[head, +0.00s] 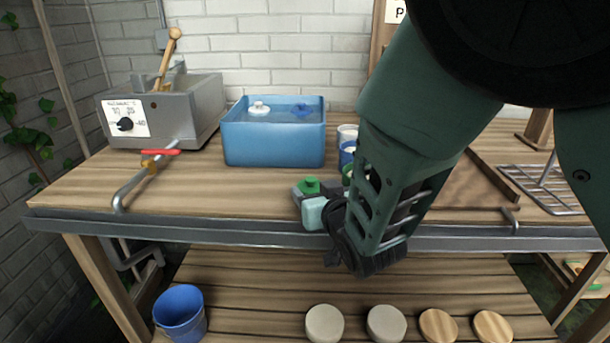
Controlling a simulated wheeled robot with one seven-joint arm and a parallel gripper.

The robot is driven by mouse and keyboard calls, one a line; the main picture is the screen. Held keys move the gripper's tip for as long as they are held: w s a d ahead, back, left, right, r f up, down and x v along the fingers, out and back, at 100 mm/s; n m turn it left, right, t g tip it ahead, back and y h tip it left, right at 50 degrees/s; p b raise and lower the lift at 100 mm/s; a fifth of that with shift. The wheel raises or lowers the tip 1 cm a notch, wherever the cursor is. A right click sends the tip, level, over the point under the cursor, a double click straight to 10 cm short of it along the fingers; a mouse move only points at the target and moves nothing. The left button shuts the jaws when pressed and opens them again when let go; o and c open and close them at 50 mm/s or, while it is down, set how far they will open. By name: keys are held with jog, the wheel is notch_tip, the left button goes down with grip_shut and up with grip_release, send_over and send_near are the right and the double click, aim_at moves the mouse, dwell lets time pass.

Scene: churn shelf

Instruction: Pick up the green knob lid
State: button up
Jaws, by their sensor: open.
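A green knob (309,186) shows near the front edge of the wooden bench top, just left of my arm's end. What it sits on is largely hidden. My gripper (317,208) is at the front edge, right by the green knob; its pale and grey parts show, but the jaws are mostly hidden behind my wrist. It is open, and I cannot tell whether it touches the knob. A second bit of green (347,175) peeks out behind my arm, mostly covered.
A blue tub (273,145) holds a white piece (259,107) and a blue piece (301,109). A grey machine (165,110) stands left. Cups (347,145) and a wire rack (545,187) are beside my arm. Below are a blue bucket (181,314) and several round discs (386,323).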

jog(key=shift+w+a, duration=0.15)
jog(key=shift+w, duration=0.1)
jog(key=c, duration=0.6)
